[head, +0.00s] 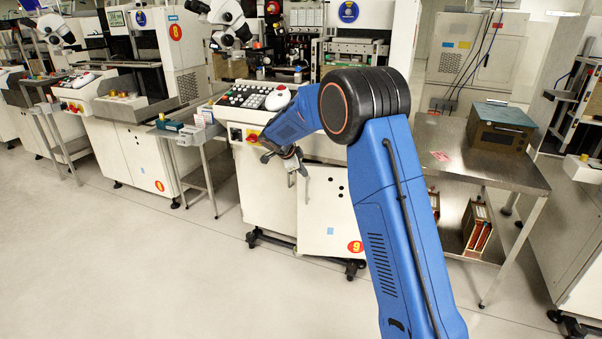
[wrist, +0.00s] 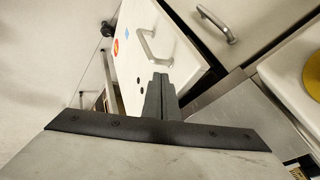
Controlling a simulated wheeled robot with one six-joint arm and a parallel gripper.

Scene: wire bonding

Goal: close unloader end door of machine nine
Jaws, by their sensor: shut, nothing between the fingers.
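Machine nine's white lower cabinet (head: 262,195) stands mid-picture in the head view. Its door (head: 328,205), with dark holes, a blue label and a red round 9 label, is right of the other front panel. In the wrist view this door (wrist: 178,70) carries a curved metal handle (wrist: 142,48). A dark gap shows along its right edge; it looks ajar, but how far is unclear. My gripper (head: 301,172) is in front of the cabinet near the door's upper left. In the wrist view the fingers (wrist: 158,82) are shut and empty, close to the handle; contact cannot be told.
A second handle (wrist: 217,24) is on the neighbouring panel. Above the cabinet is a control panel (head: 255,97). A steel table (head: 455,150) with a dark box (head: 500,127) stands right, racks (head: 477,228) on its shelf. Another small table (head: 188,132) stands left. The front floor is clear.

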